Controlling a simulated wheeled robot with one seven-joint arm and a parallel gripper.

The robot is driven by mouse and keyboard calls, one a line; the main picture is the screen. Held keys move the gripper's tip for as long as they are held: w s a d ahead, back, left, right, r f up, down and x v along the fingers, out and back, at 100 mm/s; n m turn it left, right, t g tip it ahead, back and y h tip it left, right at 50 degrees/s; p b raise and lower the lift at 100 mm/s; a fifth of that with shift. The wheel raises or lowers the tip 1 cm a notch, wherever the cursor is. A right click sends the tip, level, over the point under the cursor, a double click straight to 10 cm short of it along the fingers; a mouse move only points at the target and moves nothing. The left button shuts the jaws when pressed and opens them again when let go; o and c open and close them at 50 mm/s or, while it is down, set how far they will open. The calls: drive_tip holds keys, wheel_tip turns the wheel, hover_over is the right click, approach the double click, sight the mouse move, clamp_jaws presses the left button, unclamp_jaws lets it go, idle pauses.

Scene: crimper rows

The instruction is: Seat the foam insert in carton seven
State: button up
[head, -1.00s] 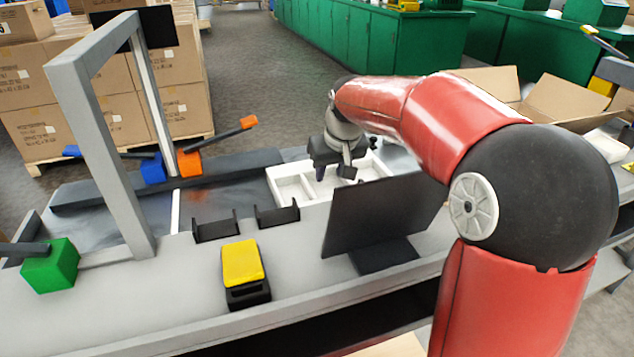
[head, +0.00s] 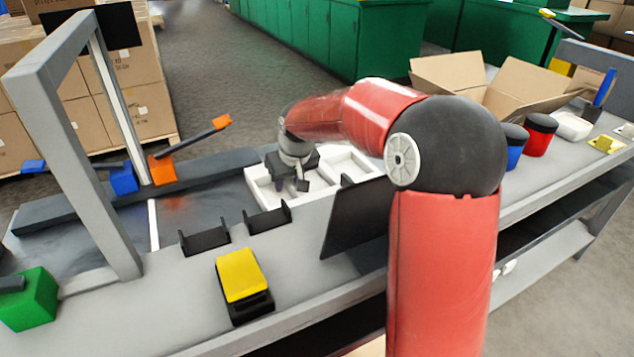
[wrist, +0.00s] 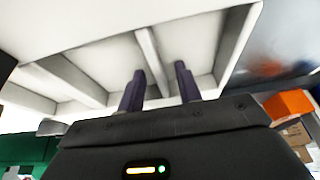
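The foam insert appears to be the white, divided tray-like piece (head: 262,193) on the bench, behind the black monitor; in the wrist view its walls and compartments (wrist: 95,62) fill the upper part. My gripper (head: 303,187) points down over its left-middle part. In the wrist view my gripper's two dark fingers (wrist: 160,90) stand apart, with a divider's end showing between them; contact is unclear. An open cardboard carton (head: 450,73) stands at the back right. No number is readable, so I cannot tell whether it is carton seven.
A black monitor (head: 352,218) stands in front of the insert. A grey frame (head: 88,150) rises at the left. A yellow-topped device (head: 243,275) and black brackets (head: 205,240) sit on the bench. Blue (head: 515,145) and red (head: 540,135) jars stand near the carton.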

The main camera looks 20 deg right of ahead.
drive_tip(key=shift+f, duration=0.15)
idle(0.3)
drive_tip(key=shift+c, duration=0.4)
clamp_jaws()
